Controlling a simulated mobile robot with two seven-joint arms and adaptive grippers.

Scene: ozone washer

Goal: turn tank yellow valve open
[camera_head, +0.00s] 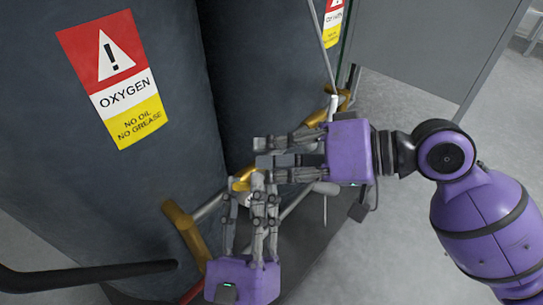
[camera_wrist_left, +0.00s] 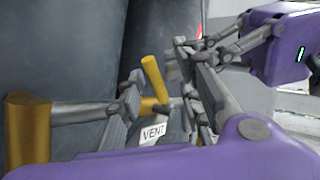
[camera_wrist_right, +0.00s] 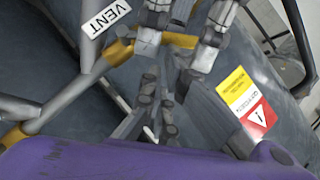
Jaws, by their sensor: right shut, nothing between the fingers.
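A yellow valve handle (camera_head: 243,180) is low between two dark tanks, partly hidden by my grippers in the head view. It shows as a tilted yellow bar in the left wrist view (camera_wrist_left: 153,80) and behind fingers in the right wrist view (camera_wrist_right: 180,40). A white VENT tag (camera_wrist_left: 153,132) hangs beside it. My left gripper (camera_head: 256,185) points up from below; its fingers are apart on either side of the valve, and contact cannot be told. My right gripper (camera_head: 262,153) comes in from the right, shut and empty, just above the left fingertips.
The near tank (camera_head: 120,180) carries an OXYGEN label (camera_head: 113,80). Yellow fittings (camera_head: 187,235) and grey pipes run along the tanks' lower part. A grey panel (camera_head: 440,45) stands at the back right. Open floor lies right of the tanks.

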